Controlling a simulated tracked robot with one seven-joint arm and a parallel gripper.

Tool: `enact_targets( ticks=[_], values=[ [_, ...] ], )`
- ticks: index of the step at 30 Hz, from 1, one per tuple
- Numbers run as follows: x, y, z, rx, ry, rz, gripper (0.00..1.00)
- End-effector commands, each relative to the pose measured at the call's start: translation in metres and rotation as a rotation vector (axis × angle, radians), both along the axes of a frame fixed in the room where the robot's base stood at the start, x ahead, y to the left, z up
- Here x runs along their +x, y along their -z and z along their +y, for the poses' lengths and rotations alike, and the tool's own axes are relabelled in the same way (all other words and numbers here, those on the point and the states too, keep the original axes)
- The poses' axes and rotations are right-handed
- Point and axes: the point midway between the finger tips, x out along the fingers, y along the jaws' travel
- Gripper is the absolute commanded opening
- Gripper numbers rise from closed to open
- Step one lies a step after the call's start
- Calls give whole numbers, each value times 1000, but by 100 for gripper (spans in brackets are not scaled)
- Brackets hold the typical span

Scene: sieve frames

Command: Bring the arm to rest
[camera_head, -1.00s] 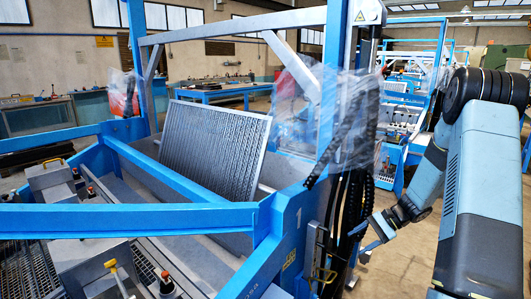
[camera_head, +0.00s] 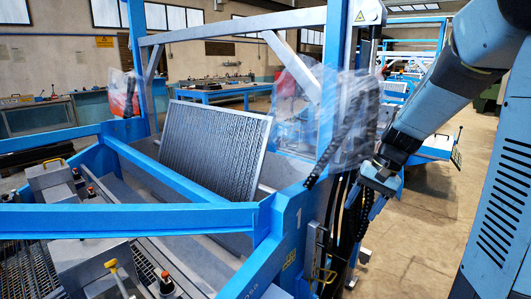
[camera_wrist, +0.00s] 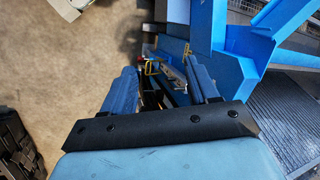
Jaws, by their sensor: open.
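My gripper (camera_head: 366,200) is at the right of the blue machine frame in the head view, beside its right post and the dark cables. In the wrist view my gripper (camera_wrist: 162,72) shows its two blue fingers spread apart, with nothing held between them. The fingers point toward the machine's blue side panel, which carries a yellow handle (camera_wrist: 152,66). In the head view the fingertips are small and partly lost against the dark cables, so I cannot tell whether they touch anything. A grey sieve frame (camera_head: 213,148) leans tilted inside the machine's trough, apart from my gripper.
The machine's blue post (camera_head: 333,90) and clear plastic sheeting (camera_head: 352,110) stand close to the left of my arm. A blue front beam (camera_head: 130,219) crosses the trough. Bare floor (camera_head: 425,235) lies to the right of the machine. More blue machines stand behind.

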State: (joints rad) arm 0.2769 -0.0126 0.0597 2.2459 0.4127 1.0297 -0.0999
Motion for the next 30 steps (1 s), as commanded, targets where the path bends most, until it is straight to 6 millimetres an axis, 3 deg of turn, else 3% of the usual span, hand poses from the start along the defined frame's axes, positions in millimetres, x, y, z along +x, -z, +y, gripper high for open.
enact_targets(
  ticks=[3, 15, 30],
  values=[
    [-20, -21, 7, -59, -39, -59, 59],
    [-86, -71, 18, -239, -149, -258, 59],
    [-160, -105, 18, -412, -246, -508, 59]
  ],
)
